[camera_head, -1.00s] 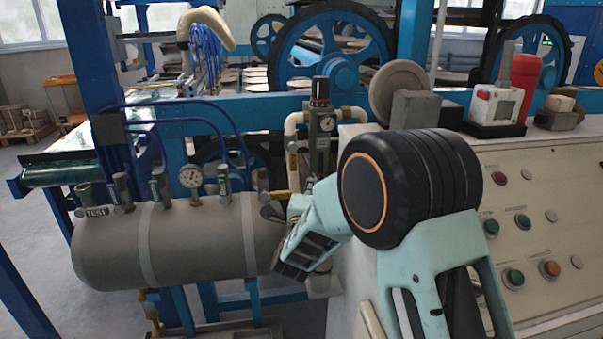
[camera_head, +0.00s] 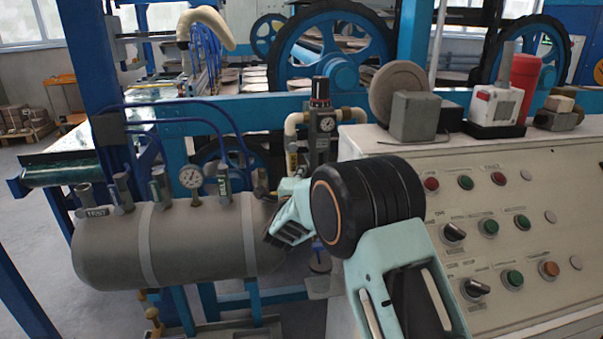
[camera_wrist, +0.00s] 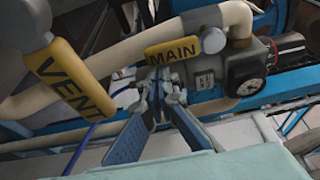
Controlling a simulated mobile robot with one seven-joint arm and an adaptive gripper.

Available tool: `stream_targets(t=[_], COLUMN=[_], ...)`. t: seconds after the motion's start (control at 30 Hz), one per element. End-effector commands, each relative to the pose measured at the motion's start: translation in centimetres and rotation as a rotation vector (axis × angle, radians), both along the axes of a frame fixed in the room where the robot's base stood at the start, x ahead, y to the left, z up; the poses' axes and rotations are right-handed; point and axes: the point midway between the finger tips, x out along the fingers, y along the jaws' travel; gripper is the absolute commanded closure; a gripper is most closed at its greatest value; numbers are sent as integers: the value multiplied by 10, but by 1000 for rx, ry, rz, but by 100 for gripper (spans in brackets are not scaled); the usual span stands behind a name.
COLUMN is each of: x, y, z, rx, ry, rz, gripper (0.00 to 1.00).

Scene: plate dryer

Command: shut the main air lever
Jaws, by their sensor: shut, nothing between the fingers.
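The main air lever, a yellow handle marked MAIN (camera_wrist: 172,50), shows in the upper middle of the wrist view and lies nearly level in that picture. It sits by a cream pipe and a valve body with a round gauge. My gripper (camera_wrist: 158,100) is shut and empty, with its fingertips just below the MAIN handle in the picture. I cannot tell whether they touch it. In the head view my gripper is at the end of my arm near the tank's right end, and its fingertips are not clear there.
A yellow VENT handle (camera_wrist: 70,75) is close on the left in the wrist view. A grey tank (camera_head: 195,240) with several small valves stands left of my arm. A control panel (camera_head: 400,170) with buttons and knobs is on the right. A regulator (camera_head: 321,125) stands behind my arm.

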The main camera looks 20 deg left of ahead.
Motion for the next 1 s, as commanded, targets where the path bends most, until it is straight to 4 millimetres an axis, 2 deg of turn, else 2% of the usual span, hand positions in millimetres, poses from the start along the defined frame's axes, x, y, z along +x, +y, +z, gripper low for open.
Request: stream_targets(t=[0.37, 1.0], x=[0, -6], y=[0, 12], z=[0, -5], rx=[14, 248], ry=[6, 117], rz=[-1, 1], gripper=[100, 100])
